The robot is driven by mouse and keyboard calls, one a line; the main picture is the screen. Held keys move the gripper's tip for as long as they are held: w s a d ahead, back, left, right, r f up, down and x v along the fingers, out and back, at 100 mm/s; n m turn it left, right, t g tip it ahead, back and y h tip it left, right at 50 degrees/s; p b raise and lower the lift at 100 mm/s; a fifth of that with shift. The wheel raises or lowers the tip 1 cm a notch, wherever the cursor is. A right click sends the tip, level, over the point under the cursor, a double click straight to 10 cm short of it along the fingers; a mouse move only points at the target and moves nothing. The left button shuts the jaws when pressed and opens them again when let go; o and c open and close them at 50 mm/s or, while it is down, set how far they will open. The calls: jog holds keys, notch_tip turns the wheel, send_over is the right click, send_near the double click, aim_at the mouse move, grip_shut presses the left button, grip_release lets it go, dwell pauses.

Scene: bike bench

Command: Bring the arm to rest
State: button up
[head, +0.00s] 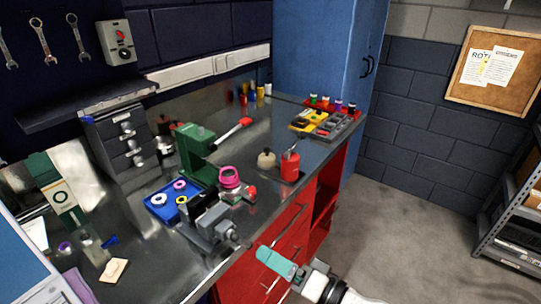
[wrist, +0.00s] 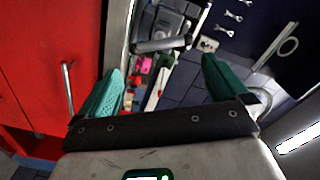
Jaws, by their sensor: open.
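My gripper (head: 278,263) is at the bottom centre of the head view, in front of the red drawers (head: 283,250) and near the bench's front edge. In the wrist view its two green fingers stand wide apart, with nothing between their tips (wrist: 163,72). My gripper appears clear of the bench and the things on it. Part of my arm, white and black, shows at the bottom edge of the head view.
The metal bench (head: 262,168) carries a vise (head: 212,220), a blue tray of rings (head: 160,208), a green press (head: 197,155), a red can (head: 290,166) and a grey organizer (head: 338,126). Open floor (head: 400,215) lies right, before a shelf rack (head: 510,225).

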jog(key=s+d+f+n+g+h, duration=0.2)
jog(key=s+d+f+g+h, duration=0.2)
jog(key=s+d+f+h, duration=0.55)
jog(key=s+d+f+g+h, duration=0.2)
jog(key=s+d+f+g, duration=0.1)
jog(key=s+d, duration=0.4)
jog(key=s+d+f+g+h, duration=0.3)
jog(key=s+d+f, duration=0.2)
jog(key=s+d, duration=0.3)
jog(key=s, duration=0.4)
jog(key=shift+d+m, duration=0.2)
jog(key=shift+m, duration=0.1)
jog(key=shift+w, duration=0.1)
